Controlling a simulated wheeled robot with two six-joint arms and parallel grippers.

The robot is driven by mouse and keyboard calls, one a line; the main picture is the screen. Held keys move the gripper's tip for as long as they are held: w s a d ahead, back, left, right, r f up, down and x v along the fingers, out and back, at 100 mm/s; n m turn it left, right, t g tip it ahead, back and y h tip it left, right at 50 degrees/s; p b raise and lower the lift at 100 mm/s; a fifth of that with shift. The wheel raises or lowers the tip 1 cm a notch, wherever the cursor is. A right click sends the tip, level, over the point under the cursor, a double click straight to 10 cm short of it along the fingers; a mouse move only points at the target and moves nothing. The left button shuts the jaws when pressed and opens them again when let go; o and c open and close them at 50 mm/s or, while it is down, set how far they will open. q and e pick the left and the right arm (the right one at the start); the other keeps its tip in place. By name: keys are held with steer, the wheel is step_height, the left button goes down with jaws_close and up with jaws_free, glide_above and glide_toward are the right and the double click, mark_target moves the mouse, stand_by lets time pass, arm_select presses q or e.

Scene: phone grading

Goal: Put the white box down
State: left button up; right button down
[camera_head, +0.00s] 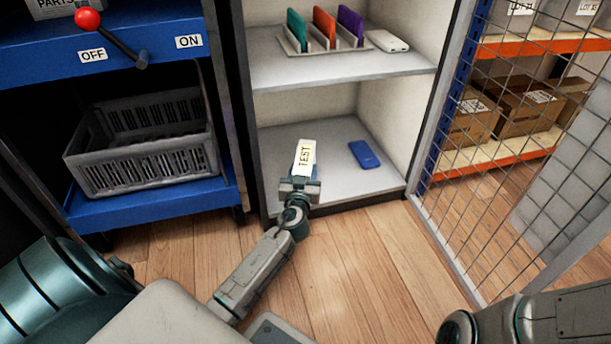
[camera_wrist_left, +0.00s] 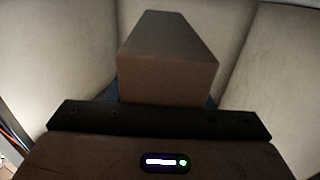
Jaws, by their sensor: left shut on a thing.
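The white box (camera_head: 304,158) has "TEST" printed on it. In the head view my left gripper (camera_head: 300,183) is shut on its near end and holds it at the lower shelf (camera_head: 335,185) of the cabinet. I cannot tell whether the box touches the shelf. In the left wrist view the box (camera_wrist_left: 168,65) sticks out beyond the dark gripper body (camera_wrist_left: 160,120), with the cabinet walls around it. The fingertips are mostly hidden there. My right gripper is not in view; only part of that arm shows at the lower right.
A blue phone-like item (camera_head: 364,154) lies on the lower shelf, right of the box. The upper shelf (camera_head: 340,72) holds a rack (camera_head: 290,40) with coloured slabs and a white device (camera_head: 387,41). A mesh panel (camera_head: 520,130) stands at right. A grey crate (camera_head: 145,150) is at left.

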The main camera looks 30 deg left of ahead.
arm_select(q)
steer(key=shift+w+a+f+b, duration=0.2)
steer(key=shift+w+a+f, duration=0.1)
steer(key=shift+w, duration=0.2)
steer(key=shift+w+a+f+b, duration=0.15)
steer(key=shift+w+f, duration=0.1)
steer(key=shift+w, duration=0.2)
steer(key=shift+w+a+f+b, duration=0.35)
steer(key=shift+w+f+b, duration=0.2)
steer(key=shift+w+b, duration=0.05)
steer(key=shift+w+a+f+b, duration=0.3)
steer(key=shift+w+f+b, duration=0.25)
steer(key=shift+w, duration=0.05)
steer(key=shift+r, duration=0.1)
steer(key=o, duration=1.2)
steer(key=shift+s+d, duration=0.1)
steer(key=p+v, duration=0.3)
steer(key=v, duration=0.9)
